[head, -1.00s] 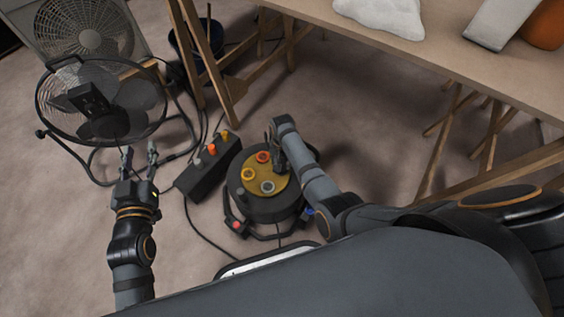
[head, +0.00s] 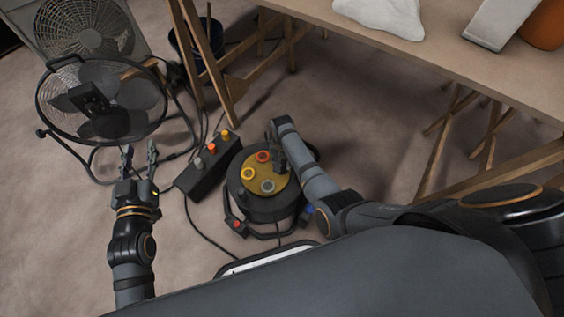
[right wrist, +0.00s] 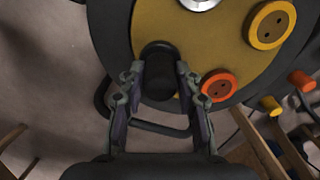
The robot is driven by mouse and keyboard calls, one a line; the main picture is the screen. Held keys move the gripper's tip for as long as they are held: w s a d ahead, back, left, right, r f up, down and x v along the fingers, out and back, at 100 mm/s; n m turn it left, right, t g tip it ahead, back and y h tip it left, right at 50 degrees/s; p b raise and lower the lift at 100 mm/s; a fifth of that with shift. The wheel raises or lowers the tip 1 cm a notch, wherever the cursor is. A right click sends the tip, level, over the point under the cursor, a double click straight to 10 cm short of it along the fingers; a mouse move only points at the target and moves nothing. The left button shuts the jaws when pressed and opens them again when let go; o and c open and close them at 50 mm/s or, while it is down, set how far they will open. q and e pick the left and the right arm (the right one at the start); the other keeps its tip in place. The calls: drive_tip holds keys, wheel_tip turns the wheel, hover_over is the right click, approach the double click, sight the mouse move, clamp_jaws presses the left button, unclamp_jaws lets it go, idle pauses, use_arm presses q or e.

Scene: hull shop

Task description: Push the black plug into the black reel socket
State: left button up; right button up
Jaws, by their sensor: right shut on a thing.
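The cable reel (head: 259,207) stands on the floor, with a yellow-brown face carrying yellow, orange and grey sockets. My right gripper (right wrist: 158,80) is shut on the black plug (right wrist: 158,55) at the edge of the reel's face. In the right wrist view the plug covers the spot beneath it. I cannot see the black socket or tell how deep the plug sits. In the head view my right gripper (head: 276,150) is over the far right side of the reel, partly hidden by its arm. My left gripper (head: 139,160) is open and empty, left of the reel.
A black box (head: 207,167) with coloured plugs stands left of the reel. A round fan (head: 101,98) stands beyond my left gripper, with cables on the floor around it. A wooden-legged table (head: 430,60) stands at the upper right. Bare floor lies beyond the reel.

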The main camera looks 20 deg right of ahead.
drive_tip(key=shift+f, duration=0.3)
drive_tip(key=o, duration=1.2)
drive_tip(key=shift+c, duration=0.2)
drive_tip(key=shift+r, duration=0.1)
wheel_tip(320, 180, up, 12)
